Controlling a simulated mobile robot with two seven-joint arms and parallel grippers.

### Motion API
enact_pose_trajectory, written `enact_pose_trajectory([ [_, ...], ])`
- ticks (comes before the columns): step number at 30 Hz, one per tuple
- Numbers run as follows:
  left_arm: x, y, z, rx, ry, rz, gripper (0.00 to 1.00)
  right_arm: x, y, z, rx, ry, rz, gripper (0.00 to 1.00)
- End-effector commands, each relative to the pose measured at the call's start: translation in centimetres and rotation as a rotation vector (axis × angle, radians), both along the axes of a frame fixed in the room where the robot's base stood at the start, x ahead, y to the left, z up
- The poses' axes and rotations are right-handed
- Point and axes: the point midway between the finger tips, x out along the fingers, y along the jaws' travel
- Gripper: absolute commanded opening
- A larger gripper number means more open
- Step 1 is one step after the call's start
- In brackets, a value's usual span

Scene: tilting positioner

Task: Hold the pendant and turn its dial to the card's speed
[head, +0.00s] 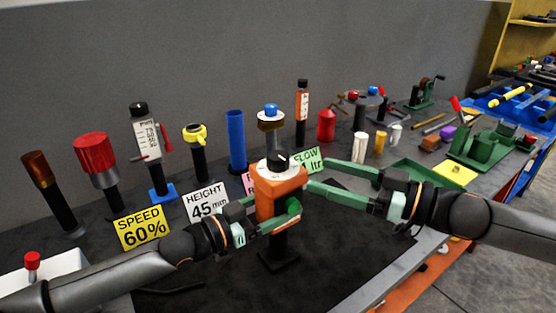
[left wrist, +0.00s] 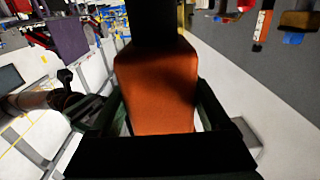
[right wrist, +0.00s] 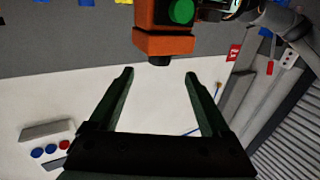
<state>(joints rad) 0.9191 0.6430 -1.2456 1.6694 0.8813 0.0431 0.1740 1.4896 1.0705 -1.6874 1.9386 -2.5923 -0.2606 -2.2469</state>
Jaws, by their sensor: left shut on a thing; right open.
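The pendant (head: 278,190) is an orange box with a white dial face and a black dial knob (head: 278,158) on top. My left gripper (head: 272,212) is shut on the pendant's body; in the left wrist view its orange side (left wrist: 155,90) fills the space between the fingers. The yellow speed card (head: 142,228) reads "SPEED 60%". My right gripper (head: 317,175) is open and empty just right of the pendant. In the right wrist view the pendant (right wrist: 165,42), with a green button, lies beyond the open fingertips. The dial's marks are too small to read.
A white "HEIGHT 45 mm" card (head: 206,202) and a green "FLOW" card (head: 307,160) stand nearby. A row of upright tools, including a blue tube (head: 236,140), lines the back. A green tray (head: 405,178) lies behind my right arm. The dark mat in front is mostly clear.

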Motion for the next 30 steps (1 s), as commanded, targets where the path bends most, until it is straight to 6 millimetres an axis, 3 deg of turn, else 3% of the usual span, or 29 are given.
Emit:
enact_pose_trajectory([
  [9,0.0,0.0,-0.1,0.001,0.002,-0.001,0.00,2.7,5.4,0.0,0.003,0.003,0.002,0.82],
  [15,0.0,0.0,-0.1,0.001,0.002,-0.001,0.00,4.2,7.9,0.1,0.003,0.004,-0.001,0.82],
  [21,0.0,0.0,-0.1,0.001,0.002,-0.001,0.00,4.9,9.1,0.0,0.002,0.004,-0.002,0.82],
  [30,0.0,0.0,-0.1,0.001,0.002,0.000,0.00,5.0,9.2,0.0,0.002,0.004,-0.003,0.82],
])
